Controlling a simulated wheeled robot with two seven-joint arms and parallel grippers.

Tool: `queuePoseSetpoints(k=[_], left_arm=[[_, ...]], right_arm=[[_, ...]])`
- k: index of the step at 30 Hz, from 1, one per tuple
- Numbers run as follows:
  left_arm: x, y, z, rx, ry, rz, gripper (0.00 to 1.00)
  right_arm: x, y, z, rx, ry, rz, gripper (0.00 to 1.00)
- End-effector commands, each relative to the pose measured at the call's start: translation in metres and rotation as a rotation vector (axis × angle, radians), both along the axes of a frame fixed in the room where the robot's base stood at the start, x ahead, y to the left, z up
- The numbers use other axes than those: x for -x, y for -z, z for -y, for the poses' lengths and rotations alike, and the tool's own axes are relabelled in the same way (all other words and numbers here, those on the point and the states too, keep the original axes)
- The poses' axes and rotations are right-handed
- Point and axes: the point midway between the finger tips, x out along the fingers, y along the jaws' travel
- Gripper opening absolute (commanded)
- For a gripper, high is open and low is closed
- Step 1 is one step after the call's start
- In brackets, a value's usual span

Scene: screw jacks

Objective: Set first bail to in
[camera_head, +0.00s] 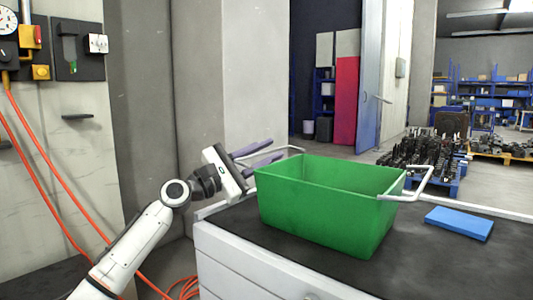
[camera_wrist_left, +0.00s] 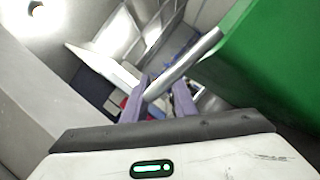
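A green crate (camera_head: 325,210) stands on the dark worktop and has a wire bail at each end. The left bail (camera_head: 288,149) sticks outward from the far left end. The right bail (camera_head: 428,170) sticks out over the worktop on the right. My left gripper (camera_head: 272,150) is at the left bail, its two purple fingers apart. In the left wrist view a silver bar of the bail (camera_wrist_left: 198,52) runs from the green crate wall down to between the fingers (camera_wrist_left: 162,82). I cannot tell whether they touch it. My right gripper is not in view.
A blue block (camera_head: 459,223) lies on the worktop (camera_head: 415,255) right of the crate. A grey wall with gauges and orange hoses (camera_head: 45,170) is at the left. The worktop in front of the block is clear.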

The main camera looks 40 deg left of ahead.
Motion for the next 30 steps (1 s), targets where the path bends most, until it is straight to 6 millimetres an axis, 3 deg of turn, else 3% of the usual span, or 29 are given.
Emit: queuePoseSetpoints(k=[2,6,20,30], left_arm=[[0.0,0.0,0.0,0.0,0.0,0.0,0.23],[0.0,0.0,0.0,0.0,0.0,0.0,0.0],[0.001,-0.005,0.0,-0.056,0.0,0.004,0.0],[0.001,-0.02,0.004,-0.306,0.001,0.025,0.0]], right_arm=[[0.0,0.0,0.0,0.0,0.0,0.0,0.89],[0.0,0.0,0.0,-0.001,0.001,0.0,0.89],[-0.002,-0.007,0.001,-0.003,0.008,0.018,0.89],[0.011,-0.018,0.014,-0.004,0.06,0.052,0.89]])
